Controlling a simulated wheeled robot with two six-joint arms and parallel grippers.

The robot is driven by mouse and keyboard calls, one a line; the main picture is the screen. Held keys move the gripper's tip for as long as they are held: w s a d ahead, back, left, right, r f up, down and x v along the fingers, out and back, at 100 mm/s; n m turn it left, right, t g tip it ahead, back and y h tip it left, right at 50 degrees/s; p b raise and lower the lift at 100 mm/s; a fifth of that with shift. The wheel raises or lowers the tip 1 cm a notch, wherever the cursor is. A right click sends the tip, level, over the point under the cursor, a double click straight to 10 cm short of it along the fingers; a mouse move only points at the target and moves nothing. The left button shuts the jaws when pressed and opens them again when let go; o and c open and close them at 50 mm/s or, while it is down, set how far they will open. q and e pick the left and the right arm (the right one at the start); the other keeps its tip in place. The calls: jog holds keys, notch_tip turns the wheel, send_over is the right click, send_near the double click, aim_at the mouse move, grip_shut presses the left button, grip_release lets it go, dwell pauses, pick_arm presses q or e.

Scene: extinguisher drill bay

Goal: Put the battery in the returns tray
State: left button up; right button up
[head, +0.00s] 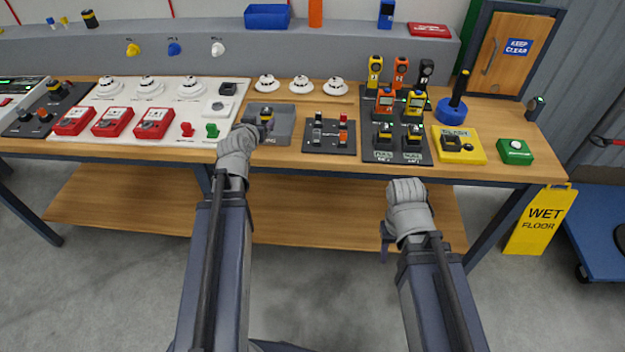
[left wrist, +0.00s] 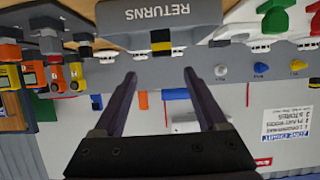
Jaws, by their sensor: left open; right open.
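The grey returns tray (head: 283,133) sits on the bench. Its RETURNS label shows upside down in the left wrist view (left wrist: 130,15). A black battery with a yellow band (head: 266,115) appears to stand in the tray; it also shows in the left wrist view (left wrist: 160,42). My right gripper (head: 384,248) is open in front of the bench edge.
A black panel with small blocks (head: 330,138) lies right of the tray, with charger stands (head: 396,140) beyond it. A white panel (head: 215,118) with red call points is on the left. A raised grey ledge (head: 180,55) runs behind.

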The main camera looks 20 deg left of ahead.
pick_arm(q)
jog(key=d+f, duration=0.1)
jog(key=d, duration=0.1)
jog(key=d+f+m+g+h, duration=0.1)
jog(key=d, duration=0.2)
jog(key=d+f+h, duration=0.1)
jog(key=d, duration=0.2)
jog(key=shift+s+f+m+g, duration=0.1)
jog(key=shift+m+g, duration=0.2)
jog(key=s+d+f+m+g+h, duration=0.1)
jog(key=s+d+f+g, duration=0.15)
jog(key=d, duration=0.35)
jog(key=s+d+f+m+g+h, duration=0.1)
jog(key=s+d+f, duration=0.15)
jog(key=d, duration=0.35)
jog(key=s+d+f+m+g+y, duration=0.1)
jog(key=s+d+f+g, duration=0.1)
jog(key=s+d+g, duration=0.2)
jog(key=s+d+f+m+g+y, duration=0.1)
jog(key=s+d+f+g, duration=0.2)
jog(key=s+d, duration=0.5)
jog(key=s+g, duration=0.1)
jog(key=s, duration=0.3)
jog(key=shift+s+m, duration=0.3)
jog(key=shift+m, duration=0.1)
